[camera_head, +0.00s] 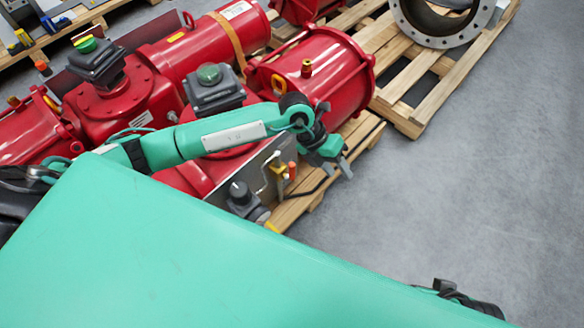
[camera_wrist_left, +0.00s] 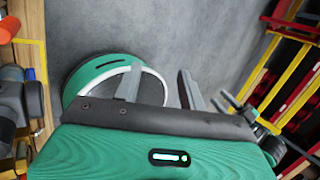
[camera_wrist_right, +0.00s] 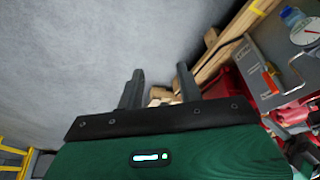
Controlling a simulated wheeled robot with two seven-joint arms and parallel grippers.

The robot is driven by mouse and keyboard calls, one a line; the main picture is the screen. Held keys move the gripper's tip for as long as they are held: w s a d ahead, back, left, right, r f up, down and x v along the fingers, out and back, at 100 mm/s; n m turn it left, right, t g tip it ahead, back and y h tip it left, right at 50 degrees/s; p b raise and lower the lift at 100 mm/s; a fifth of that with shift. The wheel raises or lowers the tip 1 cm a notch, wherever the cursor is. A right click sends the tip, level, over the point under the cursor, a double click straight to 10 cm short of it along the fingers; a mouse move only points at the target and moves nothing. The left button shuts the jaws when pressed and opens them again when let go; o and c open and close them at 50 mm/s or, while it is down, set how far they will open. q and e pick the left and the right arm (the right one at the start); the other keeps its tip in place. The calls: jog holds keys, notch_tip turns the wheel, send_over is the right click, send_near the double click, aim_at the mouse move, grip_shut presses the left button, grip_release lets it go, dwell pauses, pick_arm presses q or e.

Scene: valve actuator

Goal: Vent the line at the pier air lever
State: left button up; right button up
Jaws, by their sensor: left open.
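A small red-orange lever (camera_head: 292,170) stands on the grey panel (camera_head: 232,190) in front of the red actuator, beside yellow fittings and thin tubing. In the right wrist view a red lever (camera_wrist_right: 270,82) shows on a grey plate below a gauge; I cannot tell if it is the same one. My left gripper (camera_head: 345,165) is open and empty, just right of the panel, apart from the lever. Its open fingers (camera_wrist_left: 160,88) also show in the left wrist view. My right gripper (camera_wrist_right: 157,92) is open and empty, with the plate to its right.
Red actuators (camera_head: 315,75) lie on wooden pallets (camera_head: 408,115). A dark regulator-like knob (camera_head: 240,192) sits left of the lever. A round gauge (camera_wrist_right: 305,32) is at the upper right of the right wrist view. Grey floor (camera_head: 450,180) is clear on the right.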

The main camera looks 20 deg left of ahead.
aim_at(292, 165)
pick_arm(q)
jog(key=w+a+f+y, duration=0.1)
jog(key=w+a+y, duration=0.1)
jog(key=a+y, duration=0.35)
jog(key=w+a+f+y, duration=0.2)
jog(key=a, duration=0.6)
jog(key=shift+n, duration=0.4)
jog(key=f+b, duration=0.1)
jog(key=f, duration=0.5)
jog(key=f+b, duration=0.1)
jog(key=f, duration=0.6)
jog(key=shift+w+a+f, duration=0.1)
jog(key=shift+w+f, duration=0.05)
jog(key=shift+w, duration=0.05)
pick_arm(e)
jog(key=w+a+t, duration=0.1)
jog(key=a, duration=0.1)
jog(key=w+a+f+t+y, duration=0.1)
jog(key=w+a, duration=0.1)
jog(key=shift+f, duration=0.15)
pick_arm(q)
grip_shut()
